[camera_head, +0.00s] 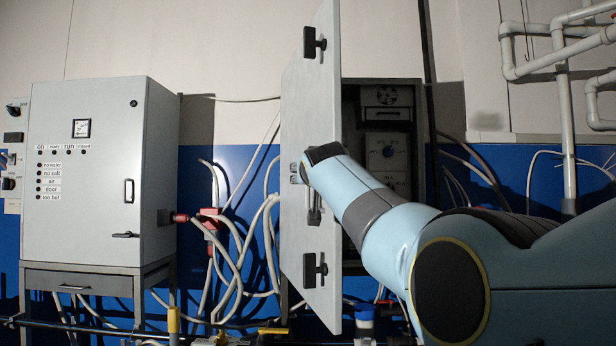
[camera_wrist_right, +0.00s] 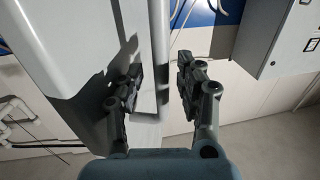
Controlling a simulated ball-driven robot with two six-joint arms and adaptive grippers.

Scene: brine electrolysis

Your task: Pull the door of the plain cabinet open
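The plain cabinet (camera_head: 425,200) stands at the middle of the head view. Its light grey door (camera_head: 308,130) is swung well out toward me, and the dark inside shows to its right. A handle (camera_head: 313,215) and two black fittings are on the door face. My right arm reaches across to the door, and its wrist hides part of the handle area. In the right wrist view my right gripper (camera_wrist_right: 158,88) is open with its fingers apart. A pale panel, apparently the door (camera_wrist_right: 85,50), lies behind and beside the left finger; contact cannot be told. My left gripper is not in view.
A labelled grey cabinet (camera_head: 90,170) stands on a frame at left. White hoses (camera_head: 268,230) and a red fitting (camera_head: 208,217) hang between the cabinets. Grey pipes (camera_head: 566,120) run on the right wall. Low pipework crosses the bottom of the head view.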

